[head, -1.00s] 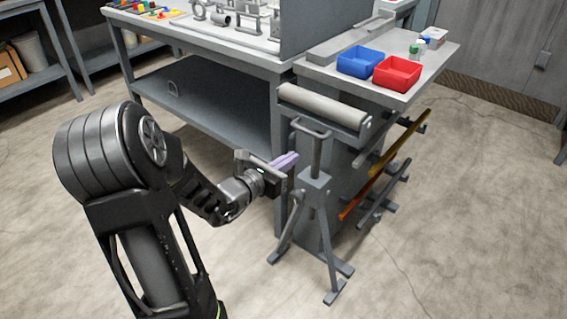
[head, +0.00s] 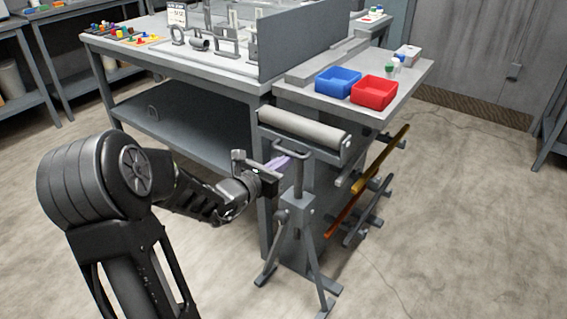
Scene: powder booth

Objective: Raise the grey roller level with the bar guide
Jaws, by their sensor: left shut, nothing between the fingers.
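The grey roller (head: 303,127) is a pale cylinder in a dark grey bracket. It lies across the top of a tripod stand (head: 295,207), in front of the bench end and lower than the bench top. A bent grey handle (head: 293,148) shows on the stand's post just below the roller. My left gripper (head: 280,163) is shut and empty, its purple fingertips close to the left of the handle. I cannot tell whether they touch it. A long grey rail (head: 327,62) on the bench top may be the bar guide; I cannot tell for sure. My right gripper is not in view.
A blue bin (head: 337,82) and a red bin (head: 374,92) stand on the bench end. Yellow and orange bars (head: 381,166) lie on a rack right of the stand. The stand's legs spread over the floor. Open floor lies to the right.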

